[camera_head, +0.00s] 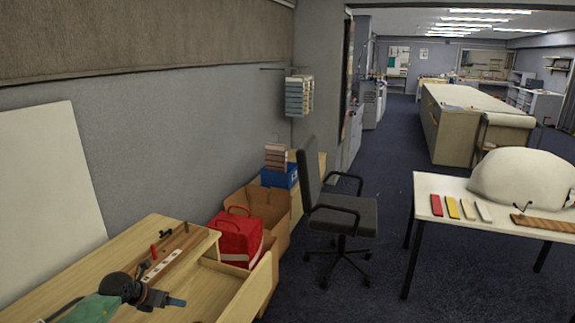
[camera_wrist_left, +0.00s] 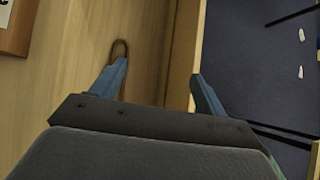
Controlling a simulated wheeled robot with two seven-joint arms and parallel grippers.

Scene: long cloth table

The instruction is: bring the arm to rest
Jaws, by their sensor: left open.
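My left gripper (camera_head: 172,301) reaches over the wooden worktop at the lower left of the head view. In the left wrist view its two blue fingers (camera_wrist_left: 159,74) are spread apart, with nothing between them. A curved brown loop (camera_wrist_left: 120,47) shows at the tip of the left finger in that view; I cannot tell whether they touch. My right gripper is in neither view.
A wooden rack strip (camera_head: 165,266) lies on the worktop (camera_head: 95,265). A red bag (camera_head: 237,240) stands in a box beside it. An office chair (camera_head: 340,215) stands in the middle. A white table (camera_head: 440,190) at right holds coloured bars (camera_head: 453,207) and a pale rounded shape (camera_head: 520,178).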

